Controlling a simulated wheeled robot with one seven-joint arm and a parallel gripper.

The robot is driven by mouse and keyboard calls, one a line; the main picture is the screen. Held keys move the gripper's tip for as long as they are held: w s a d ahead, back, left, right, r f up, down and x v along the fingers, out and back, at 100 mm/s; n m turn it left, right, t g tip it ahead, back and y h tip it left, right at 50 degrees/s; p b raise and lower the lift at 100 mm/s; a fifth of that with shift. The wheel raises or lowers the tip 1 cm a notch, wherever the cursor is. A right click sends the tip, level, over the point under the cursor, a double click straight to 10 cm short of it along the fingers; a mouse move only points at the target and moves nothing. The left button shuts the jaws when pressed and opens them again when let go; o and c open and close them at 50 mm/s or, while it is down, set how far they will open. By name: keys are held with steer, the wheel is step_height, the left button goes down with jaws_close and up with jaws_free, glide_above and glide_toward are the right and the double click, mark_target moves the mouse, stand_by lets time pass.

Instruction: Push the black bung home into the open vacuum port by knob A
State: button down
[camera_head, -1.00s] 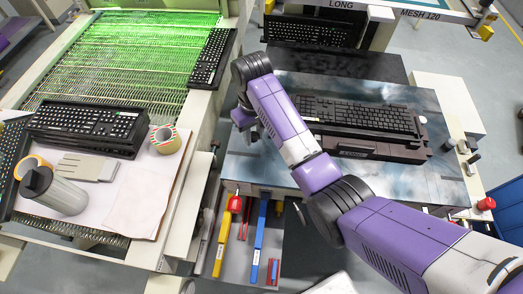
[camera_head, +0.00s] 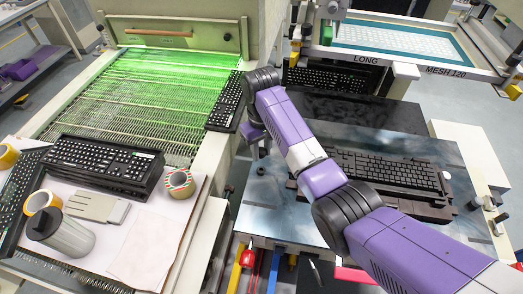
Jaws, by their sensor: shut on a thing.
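My purple arm reaches in from the lower right, across the blue-grey press table (camera_head: 285,215). My gripper (camera_head: 262,152) is small and mostly behind my wrist, over the table's left edge. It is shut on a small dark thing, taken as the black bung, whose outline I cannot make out. A small dark fitting (camera_head: 260,171) shows just below it at that edge. I cannot tell whether it is the open vacuum port or knob A, and no letter is readable. Any gap between bung and port is hidden.
A black keyboard (camera_head: 385,170) sits on a dark fixture on the table, partly behind my arm. Dark knobs (camera_head: 489,202) stand at the table's right edge. The dryer's mesh belt (camera_head: 130,105), with a keyboard, tape rolls and a tumbler near it, is at left.

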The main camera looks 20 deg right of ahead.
steer(key=shift+f+b, duration=1.5)
steer(key=shift+f, duration=1.25)
steer(key=shift+p, duration=0.7)
steer(key=shift+f+b, duration=0.65)
steer(key=shift+f, duration=0.3)
steer(key=c, duration=1)
jaws_free()
steer(key=shift+r+b, duration=0.5)
steer(key=shift+r, duration=3.4)
